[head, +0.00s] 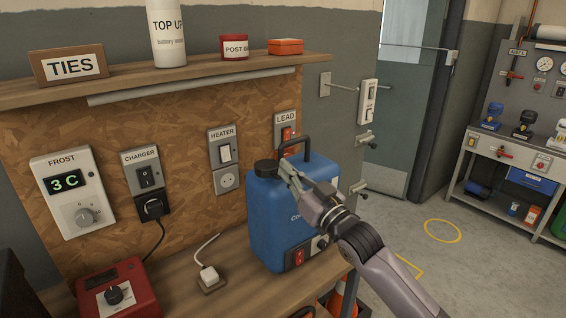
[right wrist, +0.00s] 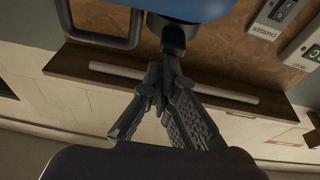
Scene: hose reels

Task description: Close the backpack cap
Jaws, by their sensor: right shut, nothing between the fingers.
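The blue backpack tank (head: 290,212) stands upright on the wooden bench. Its black cap (head: 266,168) is on the top left, beside the black carry handle (head: 294,148). I cannot tell how tightly the cap sits. My right gripper (head: 287,169) is shut and empty, with its fingertips close to the cap's right side. In the right wrist view, turned upside down, the shut fingers (right wrist: 163,80) point at the black cap (right wrist: 173,40) below the blue tank body (right wrist: 195,8). I cannot tell whether they touch it. My left gripper is not in view.
A shelf (head: 190,78) with a bottle, tins and a sign hangs above the bench. Switches and a frost thermostat (head: 73,191) are on the board behind. A red charger box (head: 115,290) and a white plug (head: 209,276) are on the bench left of the tank.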

